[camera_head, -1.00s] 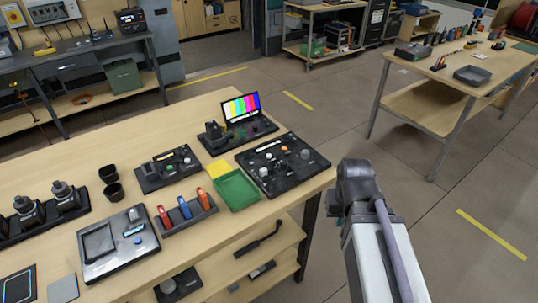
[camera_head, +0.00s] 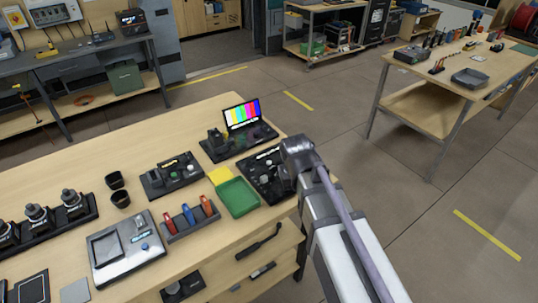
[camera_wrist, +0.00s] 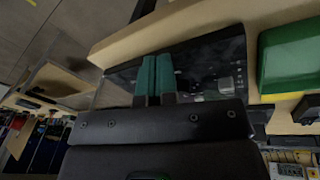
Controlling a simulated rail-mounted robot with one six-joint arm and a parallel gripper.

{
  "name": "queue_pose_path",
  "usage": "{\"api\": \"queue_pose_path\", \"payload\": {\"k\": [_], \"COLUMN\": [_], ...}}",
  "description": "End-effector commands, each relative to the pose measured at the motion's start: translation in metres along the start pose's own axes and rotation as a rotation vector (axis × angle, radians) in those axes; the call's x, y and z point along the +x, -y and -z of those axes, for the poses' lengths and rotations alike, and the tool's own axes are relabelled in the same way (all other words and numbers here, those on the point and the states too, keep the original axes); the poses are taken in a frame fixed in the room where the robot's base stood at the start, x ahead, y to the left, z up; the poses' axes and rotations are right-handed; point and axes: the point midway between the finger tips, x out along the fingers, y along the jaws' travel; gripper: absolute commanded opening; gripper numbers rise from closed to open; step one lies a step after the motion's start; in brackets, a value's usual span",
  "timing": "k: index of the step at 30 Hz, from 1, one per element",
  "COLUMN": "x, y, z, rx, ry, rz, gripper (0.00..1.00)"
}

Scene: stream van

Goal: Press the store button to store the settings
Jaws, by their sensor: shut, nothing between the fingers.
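A black control panel (camera_head: 258,172) with knobs and buttons lies at the right end of the wooden table, partly hidden behind my arm. It also shows behind my fingers in the wrist view (camera_wrist: 205,62). My gripper (camera_wrist: 153,62) has its two teal fingertips together, empty, in front of the panel. I cannot tell if they touch it. In the head view the fingers are hidden by my wrist. No label reading store is legible, so I cannot tell which control is the store button.
A green tray (camera_head: 237,197) lies left of the panel, also close by in the wrist view (camera_wrist: 290,60). A laptop with colour bars (camera_head: 242,113) stands behind. A smaller black console (camera_head: 172,176), a tool rack (camera_head: 190,223) and a grey device (camera_head: 128,245) stand further left.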

Motion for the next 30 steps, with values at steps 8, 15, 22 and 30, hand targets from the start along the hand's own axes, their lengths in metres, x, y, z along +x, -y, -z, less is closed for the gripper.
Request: {"api": "queue_pose_path", "payload": {"k": [8, 15, 22, 30], "x": [-0.039, -0.053, -0.056, -0.049], "y": [0.042, 0.041, 0.041, 0.042], "z": [0.127, 0.181, 0.185, 0.184], "rx": [-0.183, -0.255, -0.263, -0.262], "ry": [-0.298, -0.494, -0.528, -0.526], "rz": [-0.182, -0.288, -0.293, -0.292], "gripper": [0.0, 0.0, 0.0, 0.0]}}
